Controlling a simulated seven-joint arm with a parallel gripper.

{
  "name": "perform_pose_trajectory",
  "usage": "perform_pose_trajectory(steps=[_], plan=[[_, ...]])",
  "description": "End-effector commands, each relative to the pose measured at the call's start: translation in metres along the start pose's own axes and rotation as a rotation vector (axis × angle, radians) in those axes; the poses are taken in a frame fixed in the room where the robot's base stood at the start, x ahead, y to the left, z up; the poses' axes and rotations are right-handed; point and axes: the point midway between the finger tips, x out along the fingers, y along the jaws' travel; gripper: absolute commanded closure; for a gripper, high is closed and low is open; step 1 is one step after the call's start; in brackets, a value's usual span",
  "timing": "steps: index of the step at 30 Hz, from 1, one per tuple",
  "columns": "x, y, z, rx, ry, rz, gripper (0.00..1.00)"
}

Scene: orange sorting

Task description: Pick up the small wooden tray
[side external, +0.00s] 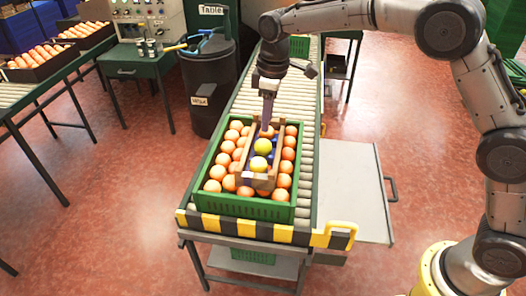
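The small wooden tray (260,183) sits in the green crate (240,206), among rows of oranges (215,172). It is brown with a blue inside, and holds two yellow-green fruits (263,146) and an orange at its far end. My gripper (267,124) points down at the tray's far end, with its fingertips at or just over the far edge. The fingers overlap from this side, so their gap and any grip on the tray wall cannot be made out.
The crate stands at the near end of a roller conveyor (254,95), by a yellow-and-black striped edge (245,229). A dark bin (207,85) stands left of the conveyor. A grey side shelf (350,190) is empty on the right. Tables with more oranges are at left.

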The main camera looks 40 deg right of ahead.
Motion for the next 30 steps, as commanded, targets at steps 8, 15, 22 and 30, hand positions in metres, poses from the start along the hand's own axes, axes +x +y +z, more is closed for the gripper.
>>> perform_pose_trajectory(steps=[8, 15, 22, 30], plan=[[0.062, -0.018, -0.006, -0.033, -0.088, -0.051, 0.62], [0.101, -0.021, -0.002, -0.035, -0.090, -0.053, 0.62], [0.136, -0.022, 0.001, -0.034, -0.088, -0.052, 0.62], [0.155, -0.023, 0.002, -0.034, -0.088, -0.052, 0.62]])
